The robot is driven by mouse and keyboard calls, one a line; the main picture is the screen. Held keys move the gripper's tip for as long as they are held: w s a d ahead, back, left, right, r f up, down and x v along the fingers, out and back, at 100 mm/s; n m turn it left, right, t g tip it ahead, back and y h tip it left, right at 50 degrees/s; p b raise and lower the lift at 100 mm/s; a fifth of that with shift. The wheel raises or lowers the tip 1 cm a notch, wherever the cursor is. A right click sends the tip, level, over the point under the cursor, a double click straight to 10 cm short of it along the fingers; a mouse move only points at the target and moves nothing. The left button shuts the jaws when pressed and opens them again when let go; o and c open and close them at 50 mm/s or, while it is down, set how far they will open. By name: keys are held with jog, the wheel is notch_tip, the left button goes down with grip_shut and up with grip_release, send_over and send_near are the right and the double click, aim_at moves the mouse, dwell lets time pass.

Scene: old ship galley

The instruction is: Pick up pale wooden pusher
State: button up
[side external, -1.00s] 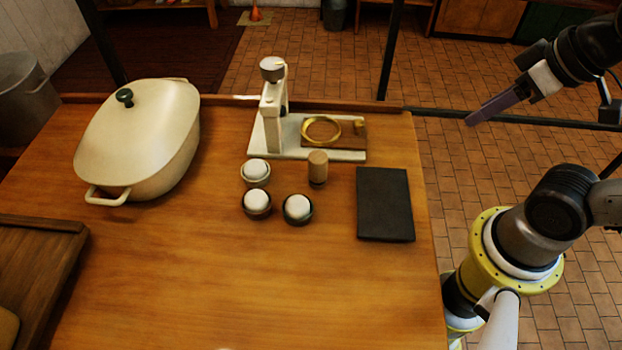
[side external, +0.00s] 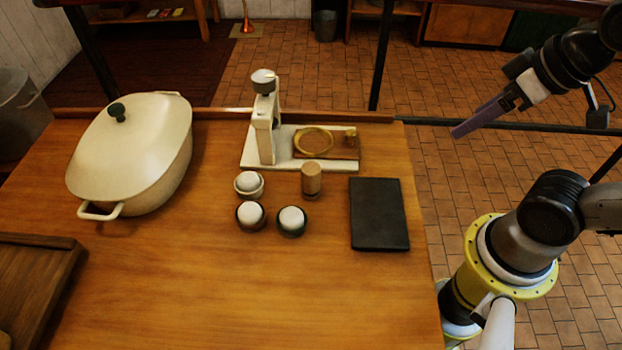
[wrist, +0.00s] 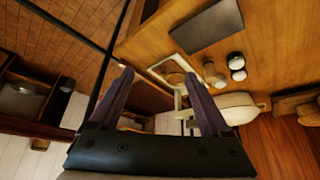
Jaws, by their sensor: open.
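The pale wooden pusher (side external: 312,177) is a short upright cylinder with a darker lower part. It stands on the wooden table in the side view, in front of a white press stand (side external: 267,130) and left of a dark flat pad (side external: 378,214). My gripper (side external: 458,131) is above and to the right of the table's right edge, well apart from the pusher. In the wrist view its two purple fingers (wrist: 159,73) are spread with nothing held between them.
Three small cups with white domed contents (side external: 250,215) stand close to the pusher's left. A brass ring (side external: 314,141) lies on the stand's base behind it. A large lidded cream pot (side external: 135,155) is at the left. The table's front middle is clear.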

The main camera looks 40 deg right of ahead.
jog(key=w+r+m, duration=0.4)
jog(key=m, duration=0.7)
jog(key=m+g, duration=0.6)
jog(key=m, duration=0.4)
send_over(312, 181)
jog(key=w+d, duration=0.1)
jog(key=d, duration=0.1)
jog(key=f, duration=0.9)
jog(key=shift+w+a+f, duration=0.2)
jog(key=shift+a, duration=0.05)
jog(key=shift+a+f, duration=0.1)
jog(key=shift+f, duration=0.25)
notch_tip(312, 181, down, 13)
jog(key=shift+r, duration=0.1)
